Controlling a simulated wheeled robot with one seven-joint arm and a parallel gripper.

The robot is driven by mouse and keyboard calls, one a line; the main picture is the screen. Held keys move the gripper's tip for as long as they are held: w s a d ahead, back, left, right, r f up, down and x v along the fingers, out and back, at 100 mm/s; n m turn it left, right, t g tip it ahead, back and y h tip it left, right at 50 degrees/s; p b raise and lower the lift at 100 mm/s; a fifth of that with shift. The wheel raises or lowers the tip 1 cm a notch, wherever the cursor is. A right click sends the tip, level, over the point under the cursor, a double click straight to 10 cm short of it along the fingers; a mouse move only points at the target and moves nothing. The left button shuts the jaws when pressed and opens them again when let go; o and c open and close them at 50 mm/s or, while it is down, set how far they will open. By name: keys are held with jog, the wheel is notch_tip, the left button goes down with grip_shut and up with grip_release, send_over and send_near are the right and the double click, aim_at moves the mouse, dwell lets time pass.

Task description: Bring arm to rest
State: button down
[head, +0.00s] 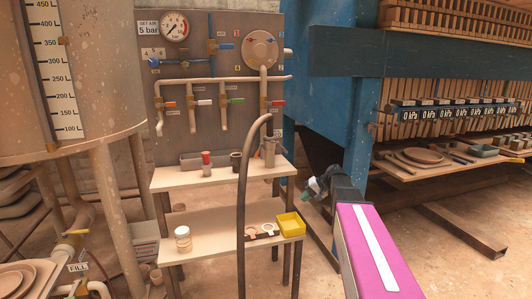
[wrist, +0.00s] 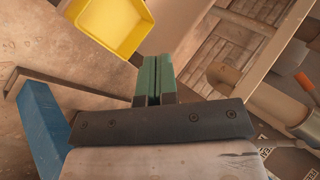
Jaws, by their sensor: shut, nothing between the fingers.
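My arm reaches in from the lower right of the head view, with a magenta and white link nearest the camera. My gripper (head: 308,193) is in the air to the right of the lower shelf. In the wrist view my gripper (wrist: 157,76) shows two green fingers pressed together, with nothing between them. The fingers point towards open space beside the yellow bin (wrist: 108,22) and touch nothing that I can see.
The yellow bin (head: 291,225) sits at the right end of the lower shelf (head: 215,222), with a jar (head: 183,239) at its left. A dark hose (head: 243,190) hangs before the shelves. The blue press frame (head: 350,110) stands close behind my arm.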

jog(key=s+f+g+h, duration=0.1)
jog(key=s+f+h, duration=0.3)
jog(key=s+f, duration=0.55)
jog(key=s+f+g+h, duration=0.1)
jog(key=s+f+h, duration=0.4)
jog(key=s, duration=0.9)
jog(key=m+t+y, duration=0.1)
jog(key=t+y, duration=0.9)
send_near(286, 151)
jog(key=x, duration=0.7)
jog(key=shift+w+a+r, duration=0.1)
jog(key=shift+w+a, duration=0.15)
jog(key=shift+m, duration=0.3)
